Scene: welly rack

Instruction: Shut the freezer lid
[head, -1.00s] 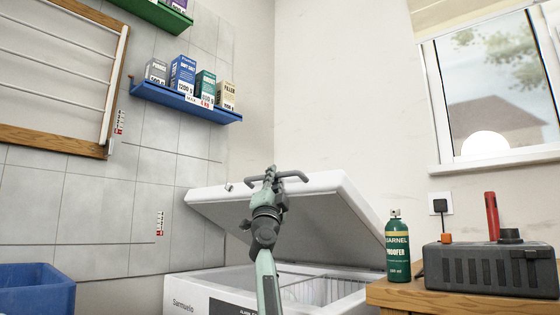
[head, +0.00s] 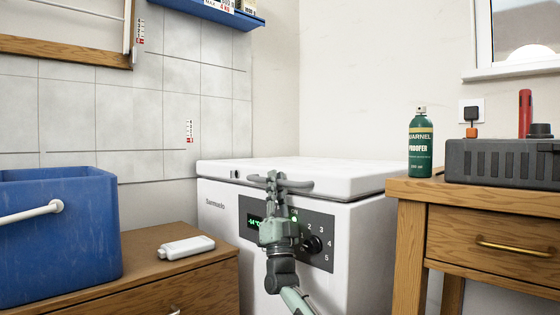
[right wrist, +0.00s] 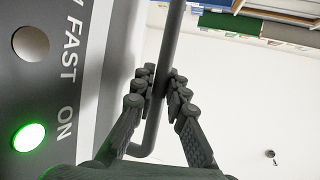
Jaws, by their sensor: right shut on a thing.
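The white chest freezer (head: 350,225) stands in the middle of the head view, between a wooden cabinet and a wooden table. Its lid (head: 320,168) lies flat on the body, with only a thin dark seam between them. My right gripper (head: 272,183) is at the lid's front edge, shut on the grey bar handle (head: 300,184). In the right wrist view the fingers close on both sides of the handle (right wrist: 172,50). The gripper and forearm hide part of the freezer's control panel (head: 318,240). My left gripper is not in view.
A blue box (head: 60,235) and a white bottle (head: 187,247) are on the cabinet at left. A green spray can (head: 420,150) and a dark grey case (head: 505,163) are on the wooden table (head: 410,190) at right. A green light (right wrist: 29,137) glows on the panel.

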